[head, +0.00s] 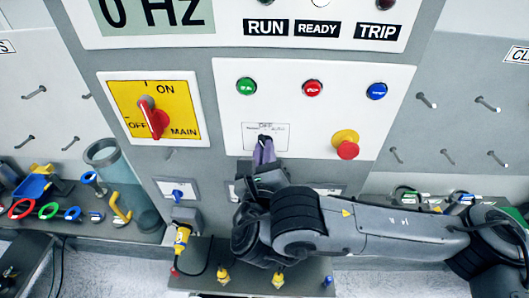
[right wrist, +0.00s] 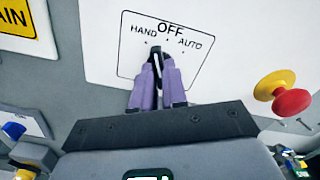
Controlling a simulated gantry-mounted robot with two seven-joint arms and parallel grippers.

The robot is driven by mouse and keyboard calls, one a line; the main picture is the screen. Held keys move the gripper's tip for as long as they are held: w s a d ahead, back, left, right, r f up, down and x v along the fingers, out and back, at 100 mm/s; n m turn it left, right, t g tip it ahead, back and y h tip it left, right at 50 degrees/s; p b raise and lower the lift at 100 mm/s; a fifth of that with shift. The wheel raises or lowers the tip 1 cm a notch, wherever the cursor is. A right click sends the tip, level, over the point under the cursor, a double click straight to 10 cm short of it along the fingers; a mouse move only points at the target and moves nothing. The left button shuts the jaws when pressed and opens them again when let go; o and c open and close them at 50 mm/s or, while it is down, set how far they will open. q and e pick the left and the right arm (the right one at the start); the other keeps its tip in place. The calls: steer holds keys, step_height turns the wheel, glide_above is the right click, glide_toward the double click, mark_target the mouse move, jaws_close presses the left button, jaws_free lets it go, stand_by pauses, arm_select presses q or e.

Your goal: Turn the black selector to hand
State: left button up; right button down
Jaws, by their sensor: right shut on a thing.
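The black selector (right wrist: 156,50) sits on a white plate marked HAND, OFF and AUTO (right wrist: 190,62) on the front panel. My right gripper (right wrist: 158,70) has its purple fingers shut on the selector from below. The fingers hide most of the knob, so I cannot tell exactly which mark it points to. In the head view the same selector plate (head: 280,137) is partly covered by my right gripper (head: 264,148), whose arm comes in from the right. My left gripper is not in view.
A red mushroom button on a yellow base (head: 346,146) is right of the selector. Green (head: 246,86), red (head: 312,88) and blue (head: 376,90) buttons are above. The red main switch (head: 154,118) is left. A lower shelf holds tools (head: 60,212).

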steer(key=n, duration=0.3)
steer(key=shift+n, duration=0.4)
stand_by(0.4)
steer(key=c, duration=1.2)
jaws_free()
steer(key=shift+o, duration=0.2)
steer(key=shift+s, duration=0.15)
steer(key=s, duration=1)
steer(key=shift+s+a, duration=0.25)
steer(key=shift+s, duration=0.05)
